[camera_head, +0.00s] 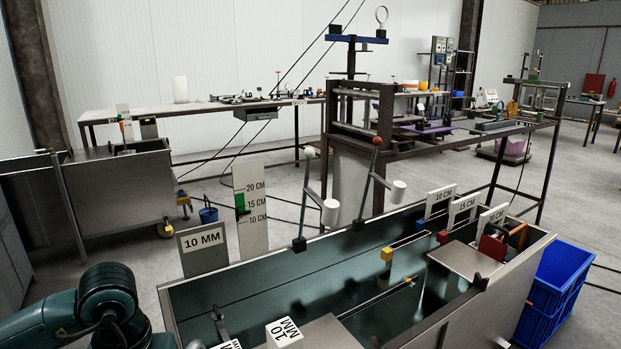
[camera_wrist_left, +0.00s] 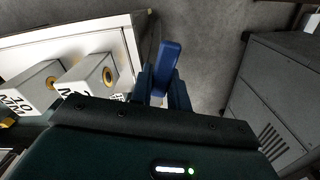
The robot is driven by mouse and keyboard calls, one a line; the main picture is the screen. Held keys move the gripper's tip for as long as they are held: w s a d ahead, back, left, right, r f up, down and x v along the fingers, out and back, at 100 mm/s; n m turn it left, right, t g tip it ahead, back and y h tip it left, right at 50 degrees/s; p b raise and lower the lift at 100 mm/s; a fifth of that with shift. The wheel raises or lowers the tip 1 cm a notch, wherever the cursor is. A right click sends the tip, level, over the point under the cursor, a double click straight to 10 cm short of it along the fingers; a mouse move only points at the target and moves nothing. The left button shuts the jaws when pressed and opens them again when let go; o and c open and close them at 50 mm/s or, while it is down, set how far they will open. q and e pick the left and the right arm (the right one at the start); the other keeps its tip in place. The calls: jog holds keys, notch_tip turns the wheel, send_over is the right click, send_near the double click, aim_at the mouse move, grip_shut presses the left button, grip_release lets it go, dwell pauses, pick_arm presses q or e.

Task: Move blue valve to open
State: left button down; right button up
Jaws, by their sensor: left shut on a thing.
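The blue valve handle (camera_wrist_left: 166,62) shows in the left wrist view as an upright blue bar, just above the gripper's dark body. My left gripper (camera_wrist_left: 163,90) is shut on this handle, one finger on each side. The lower part of the handle and the valve body are hidden by the gripper. In the head view my left arm comes in at the bottom left, and its gripper is out of the picture there. I cannot see the blue valve clearly in the head view. My right gripper is in neither view.
White blocks marked 10 MM (camera_wrist_left: 98,78) with gold rings sit left of the gripper. A grey cabinet (camera_wrist_left: 280,95) stands to the right over grey floor. In the head view, a water tank (camera_head: 240,287) has 10 MM and CM signs; a blue crate (camera_head: 552,290) stands beside it.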

pick_arm(q)
jog(key=shift+d+n, duration=0.35)
jog(key=shift+n, duration=0.65)
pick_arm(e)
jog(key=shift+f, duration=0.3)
pick_arm(q)
jog(key=shift+w, duration=0.1)
jog(key=shift+w+d+f+n+b, duration=0.1)
jog(key=shift+d+n+b, duration=0.2)
jog(key=shift+n+b, duration=0.25)
jog(key=c, duration=1.3)
grip_release()
jog(key=shift+o, duration=0.2)
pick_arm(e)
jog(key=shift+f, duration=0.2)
pick_arm(q)
notch_tip(320, 180, up, 13)
jog(key=p, duration=0.2)
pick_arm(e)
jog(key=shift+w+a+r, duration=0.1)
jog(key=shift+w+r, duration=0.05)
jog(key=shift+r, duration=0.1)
